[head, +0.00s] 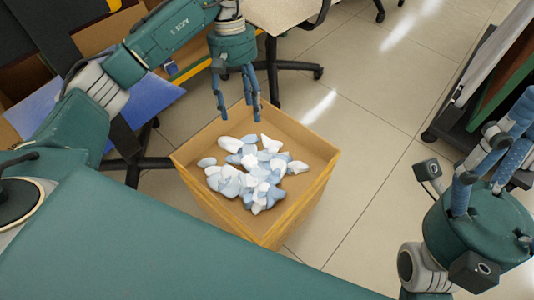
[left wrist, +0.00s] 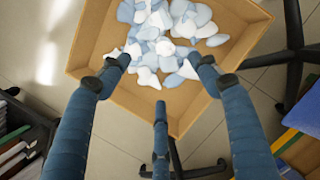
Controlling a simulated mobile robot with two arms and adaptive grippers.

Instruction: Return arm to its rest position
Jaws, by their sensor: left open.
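My left gripper (head: 239,108) hangs above the far edge of an open cardboard box, its fingers pointing down. In the left wrist view its three blue fingers (left wrist: 160,88) are spread apart with nothing between them. The box (head: 288,214) holds a pile of white and pale blue stone-like pieces (head: 255,170). The box rim (left wrist: 90,35) also shows in the left wrist view. My right gripper (head: 490,150) is at the right edge with its fingers pointing up; part of it is cut off, and its opening is unclear.
A pale table (head: 280,12) and a dark wheeled chair base (head: 290,66) stand behind the box. A blue panel (head: 145,100) lies at the left behind my arm. A dark rack (head: 480,100) stands at the right. Tiled floor (head: 375,110) is clear between box and rack.

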